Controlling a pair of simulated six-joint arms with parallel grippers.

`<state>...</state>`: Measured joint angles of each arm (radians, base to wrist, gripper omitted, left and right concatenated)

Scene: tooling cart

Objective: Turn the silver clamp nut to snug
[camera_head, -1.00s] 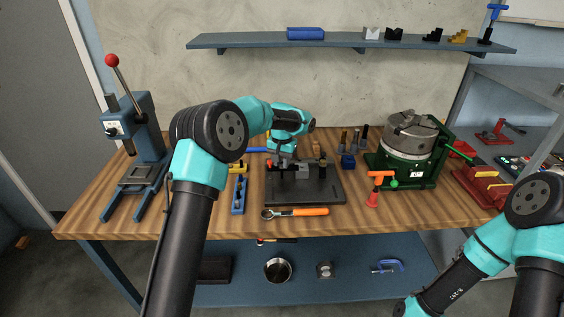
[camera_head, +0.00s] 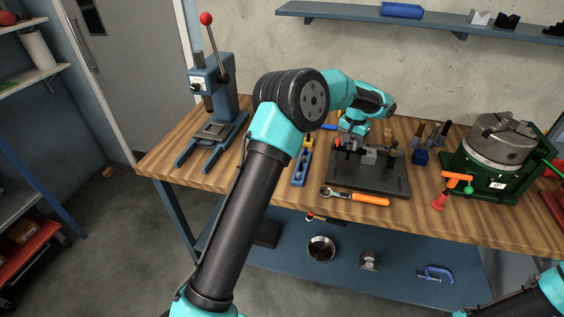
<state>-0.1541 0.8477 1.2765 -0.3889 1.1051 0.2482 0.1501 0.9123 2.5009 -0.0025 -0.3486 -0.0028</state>
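A dark fixture plate (camera_head: 370,182) lies on the wooden bench in the head view, with a small clamp assembly on it, including a grey block (camera_head: 370,155) and a red-tipped part. The silver clamp nut is too small to make out. My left arm reaches over the bench from the front. My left gripper (camera_head: 347,143) points down at the left rear of the fixture, close to the clamp parts. Its fingers are small and partly merged with the clamp, so their opening and contact are unclear. My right arm shows only at the bottom right corner; its gripper is out of view.
An orange-handled ratchet (camera_head: 355,198) lies in front of the fixture. A blue level (camera_head: 301,165) lies left of it. A blue arbor press (camera_head: 212,100) stands at the left, a green-based rotary chuck (camera_head: 495,160) at the right. Bare bench lies between press and level.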

